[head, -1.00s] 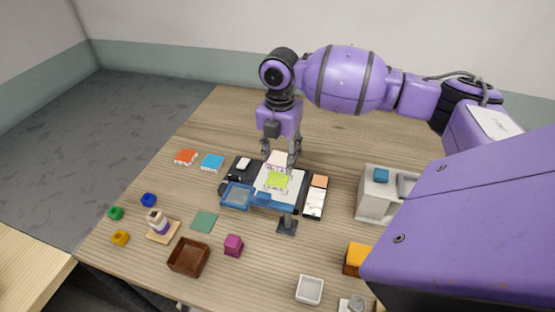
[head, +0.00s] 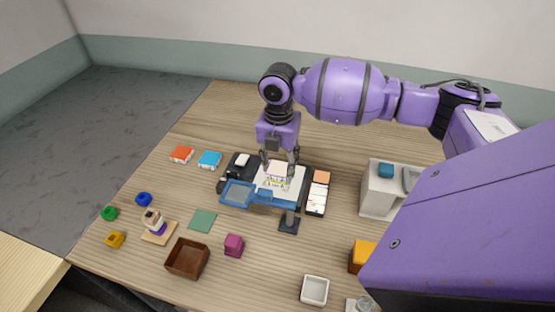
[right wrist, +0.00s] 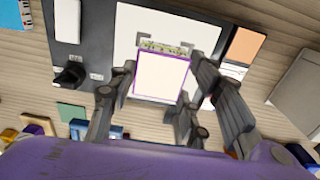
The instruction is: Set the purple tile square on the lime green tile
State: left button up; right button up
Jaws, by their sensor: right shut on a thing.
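The purple tile is a pale square with a thin purple edge (right wrist: 160,77). My right gripper (right wrist: 161,80) is shut on it, fingers at its left and right sides. In the head view the right gripper (head: 279,174) points down over the white board. The lime green tile (head: 277,185) lies on that board under the held tile and is mostly hidden by it; a patterned strip of it shows beyond the held tile's far edge in the wrist view (right wrist: 166,46). I cannot tell whether the two tiles touch. My left gripper is not in view.
The white board (head: 294,193) has corner marks around the lime tile. A blue tray (head: 238,194) is in front, and a black plate lies beneath. An orange tile (head: 322,177) and a grey box (head: 380,198) stand to the right. A brown box (head: 187,258) sits front left.

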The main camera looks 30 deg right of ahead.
jog(key=o, duration=1.4)
jog(key=shift+c, duration=0.2)
notch_tip(320, 180, up, 12)
